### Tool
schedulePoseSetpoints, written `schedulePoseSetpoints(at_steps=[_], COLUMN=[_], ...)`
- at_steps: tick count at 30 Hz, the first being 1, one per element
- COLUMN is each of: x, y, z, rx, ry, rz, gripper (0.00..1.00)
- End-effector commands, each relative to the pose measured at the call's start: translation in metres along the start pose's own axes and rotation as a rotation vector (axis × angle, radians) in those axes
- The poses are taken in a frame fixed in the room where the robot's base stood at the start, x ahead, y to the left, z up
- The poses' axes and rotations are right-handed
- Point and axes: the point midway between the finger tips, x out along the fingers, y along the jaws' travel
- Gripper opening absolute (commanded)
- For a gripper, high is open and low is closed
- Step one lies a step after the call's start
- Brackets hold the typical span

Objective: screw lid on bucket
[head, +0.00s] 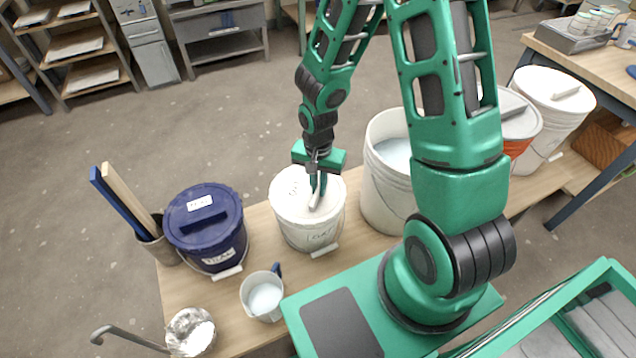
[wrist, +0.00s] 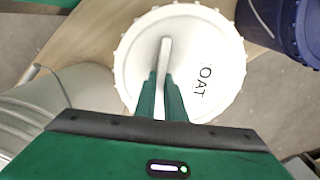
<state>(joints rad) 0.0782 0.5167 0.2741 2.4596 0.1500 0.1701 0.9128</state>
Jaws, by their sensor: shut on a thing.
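A white bucket (head: 311,232) stands upright on the wooden bench, with a white lid (head: 287,192) on its top. The lid also fills the middle of the wrist view (wrist: 205,50), where its notched rim, a raised bar handle (wrist: 164,60) and the letters "OAT" show. My gripper (head: 318,190) points down at the lid, its two green fingers on either side of the bar. In the wrist view my gripper (wrist: 160,92) is shut on the bar. The lid looks level on the bucket; I cannot tell how tightly it sits.
A blue lidded bucket (head: 207,235) stands to the left, with a jug (head: 263,297) in front. An open white bucket (head: 379,190) of pale liquid stands close on the right. More lidded buckets (head: 548,110) are farther right. Sticks (head: 125,200) stand in a pot at the bench's left end.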

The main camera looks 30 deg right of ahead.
Motion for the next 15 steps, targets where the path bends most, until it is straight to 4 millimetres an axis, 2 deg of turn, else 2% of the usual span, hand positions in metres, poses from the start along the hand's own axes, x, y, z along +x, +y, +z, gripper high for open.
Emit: schedulePoseSetpoints(at_steps=[6, 13, 14, 15], x=[0.0021, 0.0015, 0.0014, 0.0014], y=[0.0038, 0.004, 0.004, 0.004], z=[0.0057, 0.0064, 0.0064, 0.0064], rx=[0.184, 0.198, 0.197, 0.197], ry=[0.001, 0.002, 0.002, 0.002], rz=[0.007, 0.006, 0.006, 0.006], gripper=[0.0, 0.0, 0.14, 0.24])
